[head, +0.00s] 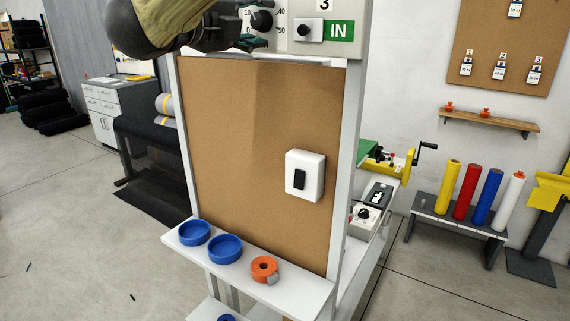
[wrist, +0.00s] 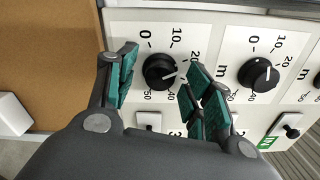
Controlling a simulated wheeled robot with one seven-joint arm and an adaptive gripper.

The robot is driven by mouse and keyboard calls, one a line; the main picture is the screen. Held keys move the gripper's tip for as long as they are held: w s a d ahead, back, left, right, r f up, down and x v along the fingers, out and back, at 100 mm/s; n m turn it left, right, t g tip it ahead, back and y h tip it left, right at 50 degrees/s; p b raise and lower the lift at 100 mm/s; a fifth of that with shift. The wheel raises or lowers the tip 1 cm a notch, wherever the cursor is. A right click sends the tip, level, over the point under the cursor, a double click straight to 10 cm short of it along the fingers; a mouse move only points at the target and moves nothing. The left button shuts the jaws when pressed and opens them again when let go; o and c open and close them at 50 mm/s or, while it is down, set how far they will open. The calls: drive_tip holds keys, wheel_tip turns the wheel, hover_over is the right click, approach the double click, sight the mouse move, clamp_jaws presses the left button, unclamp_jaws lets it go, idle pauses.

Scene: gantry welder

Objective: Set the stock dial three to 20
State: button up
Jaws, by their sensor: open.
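A black round dial (wrist: 160,70) on a white plate sits between the fingers of my gripper (wrist: 155,88) in the wrist view. Its scale shows 0, 10, 20, 40 and 50. Its white mark points right and slightly down, between 20 and 40; a finger hides the scale there. My gripper is open, one finger on each side of the dial; I cannot tell if either touches it. A 3 and a small switch (wrist: 147,121) lie beside this dial. In the head view the dial (head: 262,21) also shows, with my gripper (head: 235,40) partly over its plate.
A second dial (wrist: 258,75) sits to the right in the wrist view. A green IN sign (head: 339,33) is beside a switch knob (head: 303,31). Below the panel is a brown board (head: 240,150) and a shelf (head: 290,293) with blue bowls and orange tape.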

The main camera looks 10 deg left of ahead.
drive_tip(key=m, duration=0.4)
drive_tip(key=shift+r+m+p, duration=0.1)
drive_tip(key=shift+m+p, duration=0.2)
drive_tip(key=shift+p, duration=0.1)
drive_tip(key=m+p, duration=0.3)
drive_tip(key=shift+r+m, duration=0.15)
drive_tip(key=shift+m, duration=0.25)
drive_tip(key=m+p, duration=0.1)
drive_tip(key=p, duration=0.2)
drive_tip(key=shift+m, duration=0.3)
drive_tip(key=shift+p, duration=0.55)
drive_tip(key=m+p, duration=0.2)
drive_tip(key=p, duration=0.7)
drive_tip(key=shift+m, duration=0.3)
